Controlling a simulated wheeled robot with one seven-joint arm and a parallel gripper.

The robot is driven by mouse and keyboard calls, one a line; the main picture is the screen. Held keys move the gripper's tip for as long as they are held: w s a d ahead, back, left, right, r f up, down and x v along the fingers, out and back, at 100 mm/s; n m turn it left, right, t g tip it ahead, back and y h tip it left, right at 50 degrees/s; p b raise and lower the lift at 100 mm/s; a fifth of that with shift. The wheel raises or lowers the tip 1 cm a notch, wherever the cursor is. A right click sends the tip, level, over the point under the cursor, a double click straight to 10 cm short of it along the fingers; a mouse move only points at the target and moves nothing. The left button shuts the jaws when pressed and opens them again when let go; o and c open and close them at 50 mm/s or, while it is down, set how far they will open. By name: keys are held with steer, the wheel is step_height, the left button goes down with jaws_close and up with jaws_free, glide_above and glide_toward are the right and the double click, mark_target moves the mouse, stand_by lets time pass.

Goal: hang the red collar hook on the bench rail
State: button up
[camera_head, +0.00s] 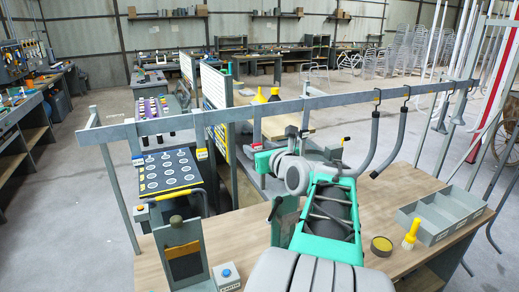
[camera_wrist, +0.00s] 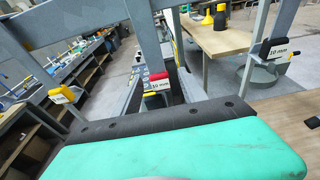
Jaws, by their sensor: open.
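The bench rail (camera_head: 300,104) is a long grey bar across the head view, above the wooden bench. A red collar with a white label (camera_head: 257,146) is below the rail at its middle; it also shows in the wrist view (camera_wrist: 157,77), with a "10 mm" label. It appears to be at the lower end of a grey strip near the rail; I cannot tell whether the strip's top is over the rail. My gripper (camera_head: 266,160), teal, is just below and beside it, open.
A yellow-labelled piece (camera_head: 201,153) hangs to the left of it, and a black "10 mm" piece (camera_wrist: 275,50) is to the right. Curved grey tubes (camera_head: 375,150) hang from the rail's right part. A grey tray (camera_head: 440,215), tape roll (camera_head: 381,246) and yellow brush (camera_head: 411,234) are on the bench.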

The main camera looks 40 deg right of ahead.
steer(key=p+v, duration=0.1)
steer(key=v, duration=0.7)
steer(key=shift+a, duration=0.1)
stand_by(1.0)
